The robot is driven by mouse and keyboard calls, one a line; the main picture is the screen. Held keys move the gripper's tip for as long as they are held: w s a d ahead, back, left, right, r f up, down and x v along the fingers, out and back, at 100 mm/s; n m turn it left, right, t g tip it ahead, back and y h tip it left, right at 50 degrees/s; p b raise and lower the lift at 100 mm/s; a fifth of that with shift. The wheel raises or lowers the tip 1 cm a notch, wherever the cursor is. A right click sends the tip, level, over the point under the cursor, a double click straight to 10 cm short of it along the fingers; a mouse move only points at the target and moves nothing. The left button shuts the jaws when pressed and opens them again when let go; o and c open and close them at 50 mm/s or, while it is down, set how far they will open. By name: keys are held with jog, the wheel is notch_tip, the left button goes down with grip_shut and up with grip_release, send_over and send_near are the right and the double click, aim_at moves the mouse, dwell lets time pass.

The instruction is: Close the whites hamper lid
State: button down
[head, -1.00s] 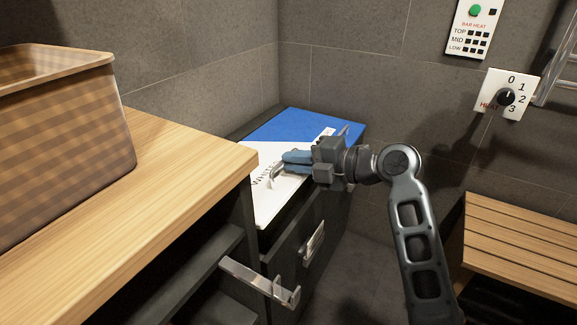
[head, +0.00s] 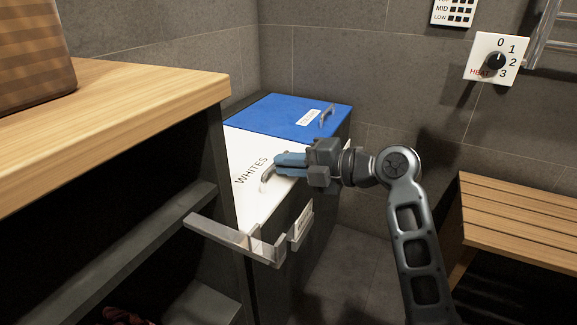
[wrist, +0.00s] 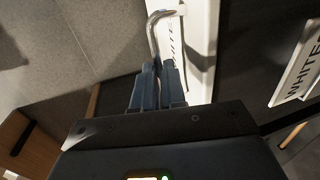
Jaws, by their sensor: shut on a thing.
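The white whites lid (head: 240,192) lies about level with the blue lid beside it on the dark hamper cabinet (head: 318,232). I cannot tell whether it is fully seated. Its curved metal handle (head: 265,178) stands up near the "WHITES" lettering. My gripper (head: 276,163) is shut on this handle, its blue-grey fingers reaching in from the right. In the wrist view the fingertips (wrist: 158,68) meet the end of the metal handle (wrist: 152,38), with the white lid (wrist: 200,40) behind. The fingers hide part of the lid.
The blue lid (head: 280,115) with its own handle lies behind the white one. A wooden counter (head: 130,95) with open dark shelves and a protruding metal bar (head: 235,238) stands at left. A slatted bench (head: 520,220) is at right. Grey floor lies between.

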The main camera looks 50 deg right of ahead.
jog(key=shift+s+f, duration=0.15)
jog(key=shift+f, duration=0.8)
jog(key=c, duration=1.2)
grip_release()
jog(key=r+p+v, duration=0.1)
jog(key=p+v, duration=0.1)
jog(key=v, duration=0.6)
jog(key=shift+r, duration=0.1)
